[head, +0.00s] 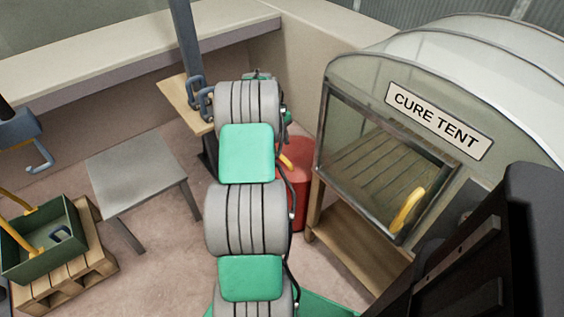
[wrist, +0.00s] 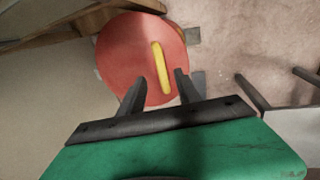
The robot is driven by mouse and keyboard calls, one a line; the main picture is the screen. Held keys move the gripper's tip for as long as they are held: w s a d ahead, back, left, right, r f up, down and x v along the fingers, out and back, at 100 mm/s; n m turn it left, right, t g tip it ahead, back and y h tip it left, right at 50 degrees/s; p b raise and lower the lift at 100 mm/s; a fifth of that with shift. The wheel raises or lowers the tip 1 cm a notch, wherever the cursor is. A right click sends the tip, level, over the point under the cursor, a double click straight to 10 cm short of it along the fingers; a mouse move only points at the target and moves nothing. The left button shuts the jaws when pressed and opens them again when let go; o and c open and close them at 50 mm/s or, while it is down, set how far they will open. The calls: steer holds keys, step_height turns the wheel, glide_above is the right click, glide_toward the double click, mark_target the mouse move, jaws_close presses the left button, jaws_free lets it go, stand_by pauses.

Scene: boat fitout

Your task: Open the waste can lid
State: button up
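The waste can is a red round can (head: 297,190) standing on the floor left of the cure tent in the head view, partly hidden behind my arm. Its red round lid (wrist: 125,50) shows from above in the wrist view, with a yellow bar handle (wrist: 161,68) across it. The lid looks shut. My gripper (wrist: 159,82) is open, its two dark fingers apart over the near part of the lid. The near end of the handle lies between the fingertips in the picture. I cannot tell whether they touch it. My arm hides the gripper in the head view.
The cure tent (head: 345,85) with a yellow handle (head: 408,210) stands right of the can on a wooden stand. A grey table (head: 140,172) and a green crate (head: 40,245) on a pallet are at left. Bare floor lies between table and my arm.

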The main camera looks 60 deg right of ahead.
mark_target(283, 156)
steer(key=f, duration=0.4)
steer(key=d+f+b, duration=0.1)
steer(key=f, duration=0.1)
steer(key=shift+s+d+f, duration=0.1)
steer(key=shift+s+f, duration=0.2)
steer(key=shift+f, duration=0.1)
jaws_close()
steer(key=shift+r, duration=0.1)
stand_by(0.8)
